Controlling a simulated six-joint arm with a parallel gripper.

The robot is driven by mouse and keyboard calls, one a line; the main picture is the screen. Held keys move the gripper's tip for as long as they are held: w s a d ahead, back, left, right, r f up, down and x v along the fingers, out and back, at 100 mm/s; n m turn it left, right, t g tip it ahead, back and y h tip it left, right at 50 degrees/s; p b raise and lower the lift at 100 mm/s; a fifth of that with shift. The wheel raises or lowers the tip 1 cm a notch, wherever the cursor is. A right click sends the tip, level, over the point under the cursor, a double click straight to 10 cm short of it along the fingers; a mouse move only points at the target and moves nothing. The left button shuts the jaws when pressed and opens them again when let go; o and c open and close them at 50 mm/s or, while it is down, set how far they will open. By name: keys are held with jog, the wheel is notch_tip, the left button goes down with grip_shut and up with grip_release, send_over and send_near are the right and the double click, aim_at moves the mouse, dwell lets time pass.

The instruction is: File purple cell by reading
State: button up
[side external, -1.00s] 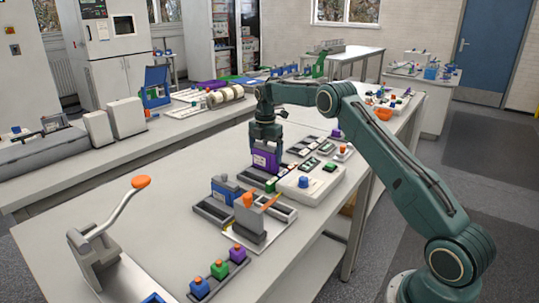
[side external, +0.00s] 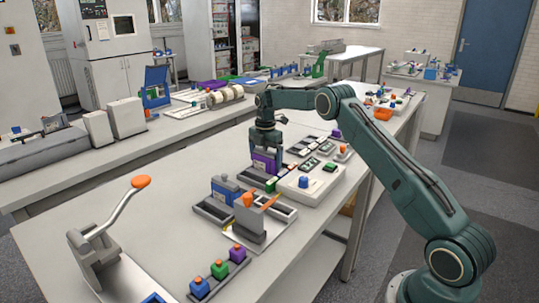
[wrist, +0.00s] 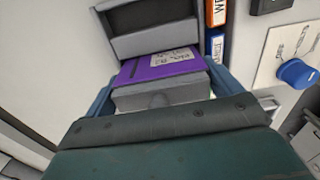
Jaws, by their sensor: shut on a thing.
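The purple cell (side external: 267,163) is a purple block with a pale written label. It is upright in my gripper (side external: 265,149), which is shut on it from above, over or in a grey tray (side external: 247,173). I cannot tell whether the cell's bottom touches the tray. In the wrist view the purple cell (wrist: 158,66) sits between the two blue-green fingers of my gripper (wrist: 160,92), its handwriting partly legible. A grey tray with a dark recess (wrist: 150,42) lies just beyond it. The cell's lower part is hidden.
A blue cell (side external: 226,188) stands in another tray in front. An orange-topped grey stand (side external: 250,215) is near it. A white unit with a blue knob (side external: 303,182) is to the right.

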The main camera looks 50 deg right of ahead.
jog(key=shift+f, duration=0.15)
jog(key=o, duration=1)
notch_tip(320, 180, up, 13)
jog(key=shift+f, duration=0.1)
jog(key=shift+r, duration=0.5)
jog(key=shift+r, duration=0.1)
